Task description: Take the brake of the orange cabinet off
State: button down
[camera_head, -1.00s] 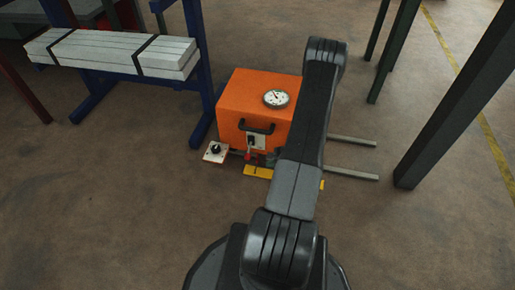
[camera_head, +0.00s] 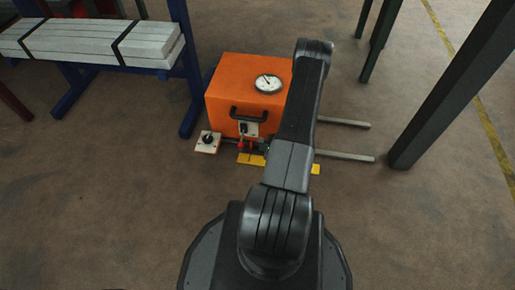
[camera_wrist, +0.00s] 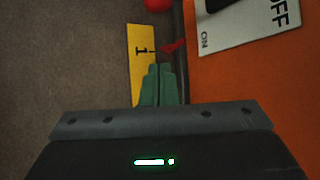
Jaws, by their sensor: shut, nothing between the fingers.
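The orange cabinet (camera_head: 228,98) stands on the floor left of my arm in the head view, with a round gauge on top and a black handle on its front. Red parts (camera_head: 250,147) sit low at its front above a yellow plate (camera_head: 247,159). In the wrist view, my gripper (camera_wrist: 165,67) is shut and empty, its green fingers over the yellow plate (camera_wrist: 136,45) marked "1". A small red lever (camera_wrist: 175,46) lies just beyond the fingertips; contact cannot be told. A red knob (camera_wrist: 158,4) is cut off at the top edge.
A white ON/OFF plate (camera_wrist: 245,28) is on the cabinet in the wrist view. A white plate with a black knob (camera_head: 207,142) juts out left of the cabinet. A blue rack (camera_head: 187,70) stands left, a dark post (camera_head: 455,85) right. The near floor is clear.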

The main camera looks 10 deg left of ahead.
aim_at(242, 139)
jog(key=b+x, duration=0.3)
jog(key=x, duration=0.6)
jog(key=shift+s+a+r, duration=0.45)
jog(key=shift+a+r, duration=0.1)
jog(key=shift+r, duration=0.25)
jog(key=shift+s+a+r, duration=0.45)
jog(key=shift+a+r, duration=0.1)
jog(key=shift+r, duration=0.3)
jog(key=shift+r, duration=0.15)
jog(key=shift+g, duration=0.5)
